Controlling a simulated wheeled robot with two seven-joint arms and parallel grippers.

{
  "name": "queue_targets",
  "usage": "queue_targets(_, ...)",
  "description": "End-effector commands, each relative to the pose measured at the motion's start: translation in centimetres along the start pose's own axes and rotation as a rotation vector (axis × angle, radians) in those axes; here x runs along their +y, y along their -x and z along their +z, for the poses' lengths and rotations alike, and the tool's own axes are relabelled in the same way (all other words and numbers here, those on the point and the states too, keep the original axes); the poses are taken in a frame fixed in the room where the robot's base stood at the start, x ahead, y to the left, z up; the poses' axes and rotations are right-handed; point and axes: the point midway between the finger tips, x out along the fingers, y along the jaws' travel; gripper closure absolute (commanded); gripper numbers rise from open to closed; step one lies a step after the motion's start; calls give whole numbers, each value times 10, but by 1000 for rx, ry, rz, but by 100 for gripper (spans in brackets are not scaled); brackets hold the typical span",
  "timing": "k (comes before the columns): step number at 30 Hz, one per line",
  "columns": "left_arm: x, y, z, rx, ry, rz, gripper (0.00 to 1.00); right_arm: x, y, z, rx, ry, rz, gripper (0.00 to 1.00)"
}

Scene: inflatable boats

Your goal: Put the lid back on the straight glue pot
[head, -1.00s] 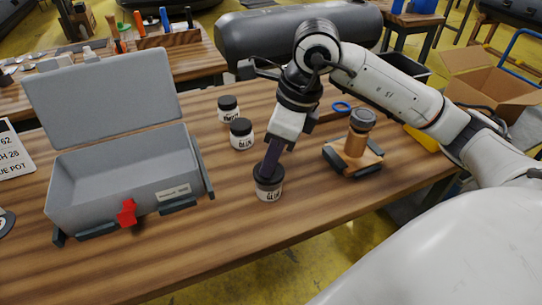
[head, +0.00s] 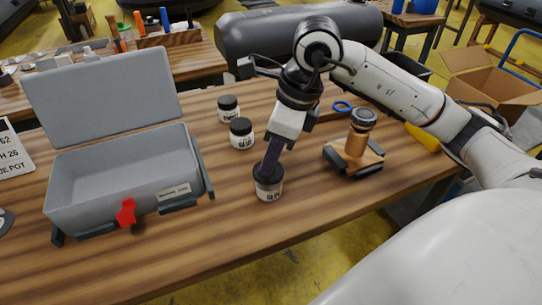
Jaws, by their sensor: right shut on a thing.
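A white glue pot (head: 269,194) with a printed label stands upright on the wooden table near its front edge. A dark lid (head: 265,182) sits at its top, level as far as I can see. My right gripper (head: 268,172) points down over this pot, its dark purplish fingers shut on the lid. The fingers hide part of the lid, and I cannot tell whether it is fully seated. Two more dark-lidded glue pots, one in the middle (head: 241,134) and one farther back (head: 229,109), stand behind to the left. My left gripper is not in view.
An open grey case (head: 120,185) with a red latch stands on the left. A wooden-and-black tool (head: 354,155) with an upright cylinder stands to the right. A blue ring (head: 342,106) lies behind it. Bare table (head: 200,240) lies in front.

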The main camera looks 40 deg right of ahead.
Motion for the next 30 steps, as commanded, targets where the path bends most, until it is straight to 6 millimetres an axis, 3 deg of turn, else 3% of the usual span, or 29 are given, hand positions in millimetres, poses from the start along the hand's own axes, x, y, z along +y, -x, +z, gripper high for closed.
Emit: queue_targets(30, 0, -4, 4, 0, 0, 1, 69, 0, -3, -1, 1, 0, 0, 100)
